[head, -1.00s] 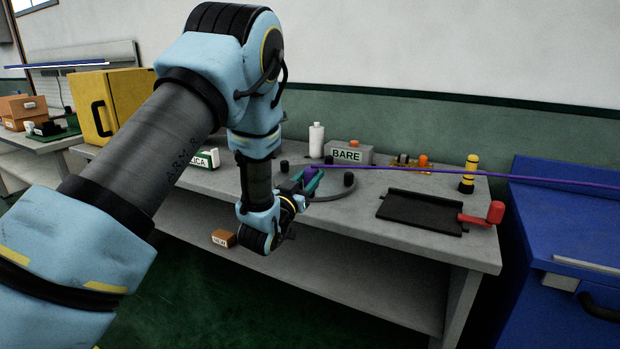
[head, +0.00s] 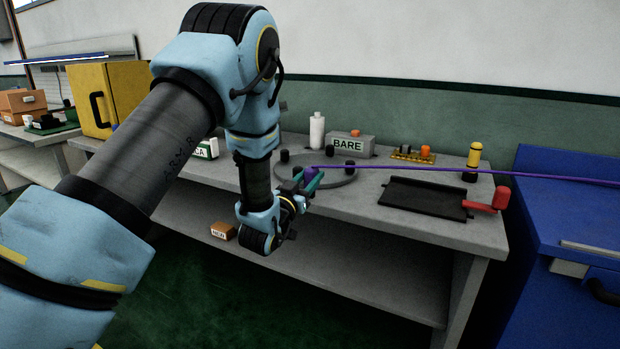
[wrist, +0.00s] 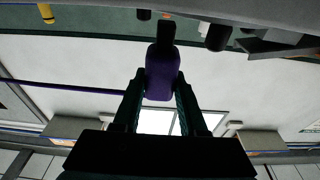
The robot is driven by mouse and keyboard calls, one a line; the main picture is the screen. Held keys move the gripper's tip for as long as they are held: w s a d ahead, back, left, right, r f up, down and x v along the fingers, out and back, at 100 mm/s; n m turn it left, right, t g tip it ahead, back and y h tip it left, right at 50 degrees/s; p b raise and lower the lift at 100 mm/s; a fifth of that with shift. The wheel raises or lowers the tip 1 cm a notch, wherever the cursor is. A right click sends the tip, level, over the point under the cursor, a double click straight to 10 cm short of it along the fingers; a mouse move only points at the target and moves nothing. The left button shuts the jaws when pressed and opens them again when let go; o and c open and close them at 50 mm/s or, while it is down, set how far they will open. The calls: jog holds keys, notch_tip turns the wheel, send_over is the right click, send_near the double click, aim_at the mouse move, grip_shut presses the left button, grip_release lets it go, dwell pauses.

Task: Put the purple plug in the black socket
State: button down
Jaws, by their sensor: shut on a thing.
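My gripper (head: 311,181) is shut on the purple plug (head: 312,172), over the front edge area of the round grey disc (head: 345,179) on the bench. In the wrist view, the plug (wrist: 161,78) sits between both fingers of my gripper (wrist: 158,92). A black piece shows beyond the plug's far end; I cannot tell whether it is the plug's tip or something behind it. A purple cable (head: 450,172) runs from the plug to the right. Several short black cylinders (head: 285,155) stand on the disc. I cannot tell which, if any, is the black socket.
Behind the disc are a grey box marked BARE (head: 348,145) and a white bottle (head: 317,130). To the right are a black tray (head: 425,197), a red handle (head: 500,198) and a yellow post (head: 474,155). A blue cabinet (head: 570,210) stands beyond the bench.

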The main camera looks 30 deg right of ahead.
jog(key=shift+f+b, duration=0.4)
jog(key=shift+f, duration=0.05)
jog(key=shift+c, duration=1.9)
grip_release()
jog(key=b+v, duration=0.2)
jog(key=v, duration=0.8)
jog(key=shift+s+a, duration=0.15)
jog(key=shift+a, duration=0.2)
jog(key=shift+f, duration=0.1)
